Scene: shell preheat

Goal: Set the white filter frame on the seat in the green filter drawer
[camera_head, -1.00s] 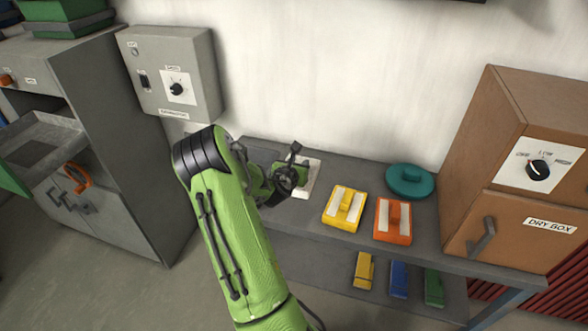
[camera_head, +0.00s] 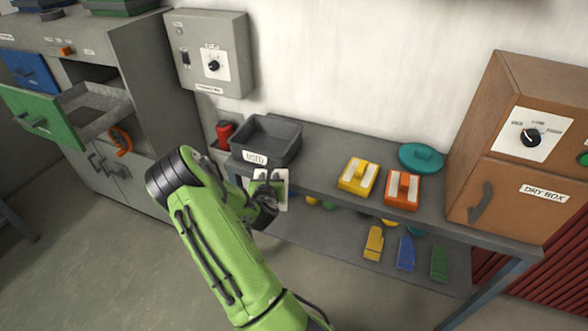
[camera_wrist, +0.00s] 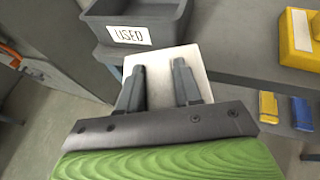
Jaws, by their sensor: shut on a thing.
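The white filter frame (camera_head: 283,190) is held in my gripper (camera_head: 270,186) in front of the bench's near edge, by the grey USED bin. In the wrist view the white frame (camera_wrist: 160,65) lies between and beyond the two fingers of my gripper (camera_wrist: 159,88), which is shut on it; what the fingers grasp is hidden. The green filter drawer (camera_head: 42,116) stands pulled out of the grey cabinet at the left. Its grey tray (camera_head: 118,115) shows a darker recess (camera_head: 97,98), apart from my gripper.
The grey USED bin (camera_head: 268,137) stands on the bench's left end. Yellow (camera_head: 357,177) and orange (camera_head: 402,190) blocks and a teal lid (camera_head: 421,158) are farther right. An orange handle (camera_head: 121,141) juts from the cabinet below the drawer. Open floor lies before the cabinet.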

